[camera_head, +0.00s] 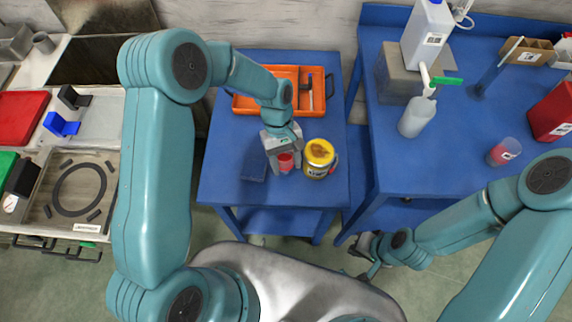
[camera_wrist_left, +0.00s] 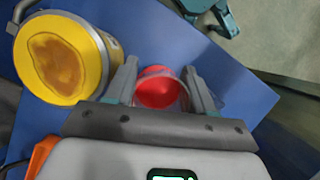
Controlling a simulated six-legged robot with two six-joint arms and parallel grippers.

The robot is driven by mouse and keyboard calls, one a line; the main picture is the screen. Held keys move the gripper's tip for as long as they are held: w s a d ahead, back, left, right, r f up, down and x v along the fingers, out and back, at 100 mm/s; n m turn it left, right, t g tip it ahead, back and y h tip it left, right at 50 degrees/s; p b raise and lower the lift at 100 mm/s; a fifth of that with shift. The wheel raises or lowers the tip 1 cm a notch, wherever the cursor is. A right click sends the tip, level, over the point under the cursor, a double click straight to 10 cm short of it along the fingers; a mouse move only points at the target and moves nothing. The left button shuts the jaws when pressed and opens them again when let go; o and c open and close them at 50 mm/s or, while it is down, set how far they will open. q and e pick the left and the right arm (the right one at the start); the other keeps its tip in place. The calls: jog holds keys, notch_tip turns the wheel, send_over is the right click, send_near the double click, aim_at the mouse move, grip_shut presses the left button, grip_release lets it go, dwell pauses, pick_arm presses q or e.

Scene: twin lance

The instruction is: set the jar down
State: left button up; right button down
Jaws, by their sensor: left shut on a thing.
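My left gripper (camera_head: 284,166) is over the small blue table (camera_head: 225,180), shut on a small red-topped jar (camera_head: 285,161). In the left wrist view the jar (camera_wrist_left: 160,88) sits between the two fingers (camera_wrist_left: 160,90), its round red top facing the camera. Whether its base touches the table is hidden. A yellow-topped container (camera_head: 319,157) with a label stands just right of the gripper; it also shows in the left wrist view (camera_wrist_left: 62,58). My right gripper (camera_head: 372,258) is low, in front of the gap between the tables; its fingers are too small to read.
An orange tray (camera_head: 243,104) lies at the table's back. A dark blue block (camera_head: 253,165) is left of the gripper. The right blue table (camera_head: 440,160) holds a bottle (camera_head: 417,116), a clear cup with red (camera_head: 504,151) and a red box (camera_head: 551,112). The small table's front strip is clear.

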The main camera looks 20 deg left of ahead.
aim_at(286, 169)
pick_arm(q)
notch_tip(286, 169, down, 4)
jog(key=shift+r, duration=0.1)
jog(key=shift+s+f, duration=0.1)
jog(key=shift+f, duration=0.1)
jog(key=o, duration=0.8)
jog(key=shift+o, duration=0.3)
